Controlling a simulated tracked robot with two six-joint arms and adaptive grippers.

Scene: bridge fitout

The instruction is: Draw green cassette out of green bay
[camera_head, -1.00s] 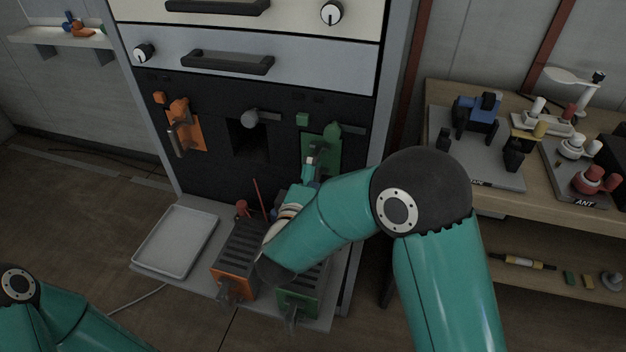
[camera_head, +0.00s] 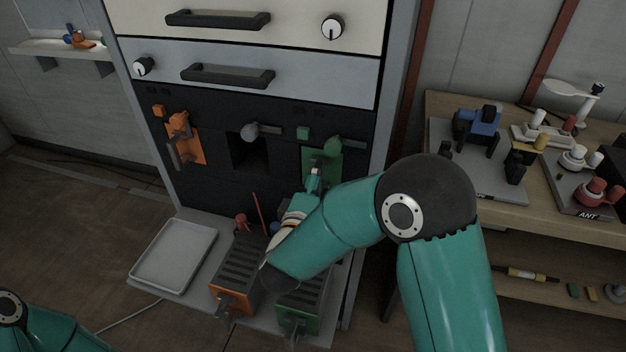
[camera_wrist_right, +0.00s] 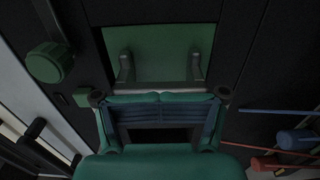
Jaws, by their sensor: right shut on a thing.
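The green cassette (camera_head: 316,160) shows as a green front plate in the bay at the right of the dark rack panel. It fills the top middle of the right wrist view (camera_wrist_right: 172,45), with two handle posts and a grey crossbar. My right gripper (camera_head: 314,178) is at this front, its fingers (camera_wrist_right: 160,97) shut on the handle bar. My forearm and gripper hide part of the plate in the head view. A green turn knob (camera_wrist_right: 50,62) sits beside the bay, apart from the gripper. My left arm shows only at the lower left corner; its gripper is out of view.
An orange cassette (camera_head: 187,145) sits in the left bay, with a dark opening (camera_head: 250,155) between. On the ledge below are an empty grey tray (camera_head: 172,255), an orange box (camera_head: 238,275) and a green box (camera_head: 300,308). A wooden bench (camera_head: 440,105) stands right.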

